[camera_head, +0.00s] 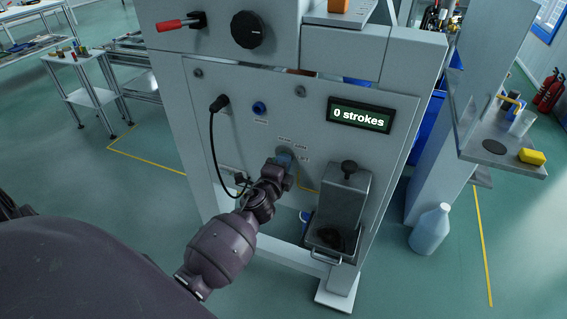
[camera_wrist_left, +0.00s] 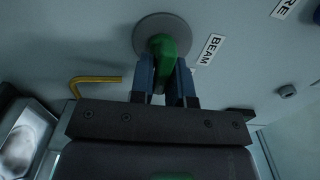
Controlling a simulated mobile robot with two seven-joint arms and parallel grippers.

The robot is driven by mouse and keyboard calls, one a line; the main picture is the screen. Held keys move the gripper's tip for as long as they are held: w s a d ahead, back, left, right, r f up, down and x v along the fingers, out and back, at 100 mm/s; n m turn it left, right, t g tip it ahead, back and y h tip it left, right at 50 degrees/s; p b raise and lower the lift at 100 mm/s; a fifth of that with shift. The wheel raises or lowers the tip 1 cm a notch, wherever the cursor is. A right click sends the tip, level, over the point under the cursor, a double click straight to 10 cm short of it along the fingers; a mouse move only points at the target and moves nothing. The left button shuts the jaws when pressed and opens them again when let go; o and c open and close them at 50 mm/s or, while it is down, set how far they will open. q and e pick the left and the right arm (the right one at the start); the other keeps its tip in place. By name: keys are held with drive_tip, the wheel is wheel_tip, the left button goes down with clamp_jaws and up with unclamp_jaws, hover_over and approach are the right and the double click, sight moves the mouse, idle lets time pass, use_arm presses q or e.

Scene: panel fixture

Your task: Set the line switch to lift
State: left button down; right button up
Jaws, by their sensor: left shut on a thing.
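The switch has a green handle (camera_wrist_left: 162,47) on a round grey plate (camera_wrist_left: 150,30) on the pale panel (camera_wrist_left: 60,40). A "BEAM" label (camera_wrist_left: 209,49) sits just right of the plate in the left wrist view, and a cut-off label ending in "RE" (camera_wrist_left: 284,8) is further right. My left gripper (camera_wrist_left: 164,82) is shut on the green handle, one blue fingertip on each side. In the head view my left gripper (camera_head: 284,160) reaches the lower middle of the panel and hides most of the switch. The small labels there are too small to read surely. My right gripper is not in view.
A display (camera_head: 361,115) reads "0 strokes". A black plug (camera_head: 219,103) with a hanging cable and a blue socket (camera_head: 259,107) are above left. A grey box with a black knob (camera_head: 349,167) stands close right of my gripper. A yellow bent rod (camera_wrist_left: 95,80) is left of the switch.

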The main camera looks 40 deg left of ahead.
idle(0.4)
use_arm(q)
drive_tip(key=c, duration=1.2)
unclamp_jaws()
drive_tip(key=shift+o, duration=0.2)
drive_tip(key=v, duration=1.1)
